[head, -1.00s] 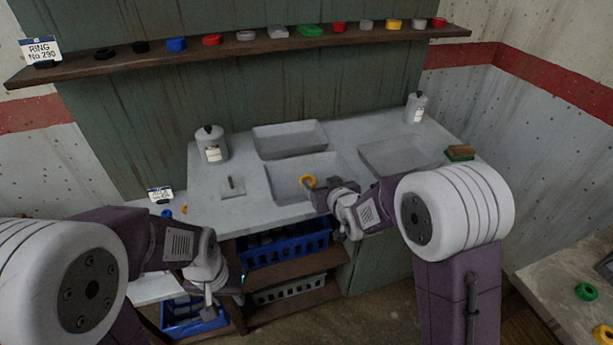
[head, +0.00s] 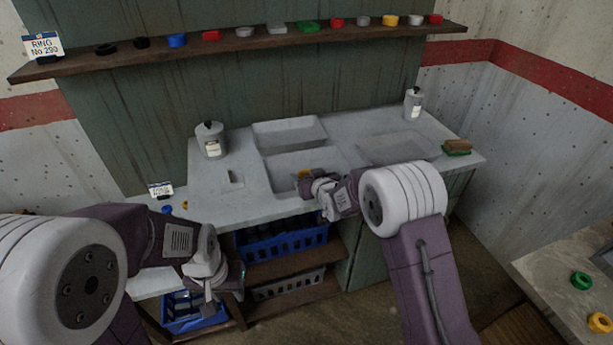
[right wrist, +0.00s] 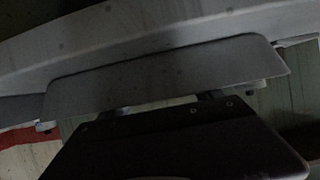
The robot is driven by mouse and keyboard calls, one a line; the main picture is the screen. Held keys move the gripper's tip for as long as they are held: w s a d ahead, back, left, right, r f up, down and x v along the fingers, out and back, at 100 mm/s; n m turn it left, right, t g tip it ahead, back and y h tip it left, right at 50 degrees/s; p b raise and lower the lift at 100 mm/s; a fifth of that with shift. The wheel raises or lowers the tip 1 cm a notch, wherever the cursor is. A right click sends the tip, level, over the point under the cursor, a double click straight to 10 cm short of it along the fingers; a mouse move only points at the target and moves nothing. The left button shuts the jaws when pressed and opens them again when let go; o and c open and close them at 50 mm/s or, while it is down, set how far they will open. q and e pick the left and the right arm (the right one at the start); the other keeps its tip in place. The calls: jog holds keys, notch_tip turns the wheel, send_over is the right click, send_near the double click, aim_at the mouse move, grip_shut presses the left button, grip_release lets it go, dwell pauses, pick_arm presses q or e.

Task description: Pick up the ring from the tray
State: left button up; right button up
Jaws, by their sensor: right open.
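A yellow ring (head: 304,173) lies in the front grey tray (head: 277,170) on the bench and is partly hidden behind my right gripper. My right gripper (head: 309,184) is open, right at the ring at the tray's front side; whether its fingers are around the ring I cannot tell. The right wrist view is dark and filled by a pale, flat-edged shape and a dark part, with no ring showing. My left gripper (head: 209,297) hangs low in front of the bench, away from the ring; its fingers are too small to read.
Two more grey trays, one behind (head: 325,131) and one to the right (head: 435,149), sit on the bench. A grey canister (head: 210,141) and a white bottle (head: 413,104) stand there. A shelf (head: 235,41) holds several coloured rings. Blue crates (head: 285,246) are below.

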jog(key=shift+w+f, duration=0.1)
jog(key=shift+f, duration=0.3)
jog(key=c, duration=1.4)
jog(key=shift+c, duration=0.2)
notch_tip(320, 180, up, 5)
jog(key=shift+d+f, duration=0.15)
jog(key=shift+f, duration=0.05)
jog(key=s+d+r+p, duration=0.2)
jog(key=s+d+r, duration=0.3)
jog(key=d, duration=0.5)
jog(key=shift+s+r, duration=0.2)
jog(key=shift+r, duration=0.6)
